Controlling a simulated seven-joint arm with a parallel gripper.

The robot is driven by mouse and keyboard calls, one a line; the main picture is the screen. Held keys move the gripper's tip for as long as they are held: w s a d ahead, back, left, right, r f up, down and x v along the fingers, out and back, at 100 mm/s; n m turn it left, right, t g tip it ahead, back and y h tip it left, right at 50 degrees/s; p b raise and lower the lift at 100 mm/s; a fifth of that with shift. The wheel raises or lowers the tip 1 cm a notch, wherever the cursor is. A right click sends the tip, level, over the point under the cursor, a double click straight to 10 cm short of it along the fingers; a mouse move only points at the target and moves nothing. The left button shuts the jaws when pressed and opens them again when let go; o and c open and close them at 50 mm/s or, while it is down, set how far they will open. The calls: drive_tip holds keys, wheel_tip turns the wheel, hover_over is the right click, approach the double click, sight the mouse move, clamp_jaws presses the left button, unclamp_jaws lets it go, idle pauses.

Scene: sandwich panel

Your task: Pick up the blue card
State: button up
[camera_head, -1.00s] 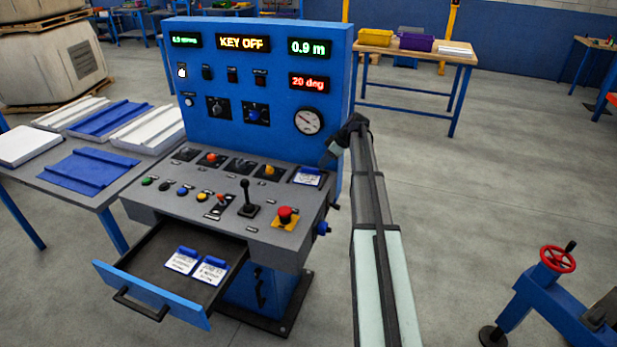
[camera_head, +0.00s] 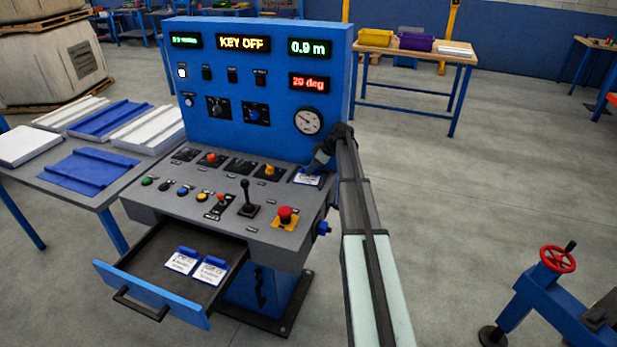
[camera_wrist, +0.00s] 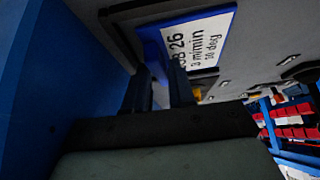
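A card with a blue edge and a white printed face (camera_head: 308,180) lies in the holder at the right end of the console top. In the wrist view its white face (camera_wrist: 200,42) reads "3 m/min" and its blue edge (camera_wrist: 152,42) faces my fingers. My gripper (camera_head: 313,169) is just above the card in the head view. In the wrist view my gripper (camera_wrist: 160,72) has its two dark fingers apart, with their tips at the card's blue edge. Contact cannot be told. Two similar cards (camera_head: 181,262) (camera_head: 210,271) lie in the open drawer.
The drawer (camera_head: 155,290) sticks out from the console (camera_head: 160,207). The upright blue panel (camera_head: 270,75) rises behind the card. A lever (camera_head: 246,195) and a red emergency button (camera_head: 285,213) stand nearby. A table with panels (camera_head: 50,185) is at the left.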

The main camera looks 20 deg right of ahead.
drive_tip(key=shift+c, duration=0.3)
clamp_jaws()
drive_tip(key=shift+r, duration=0.1)
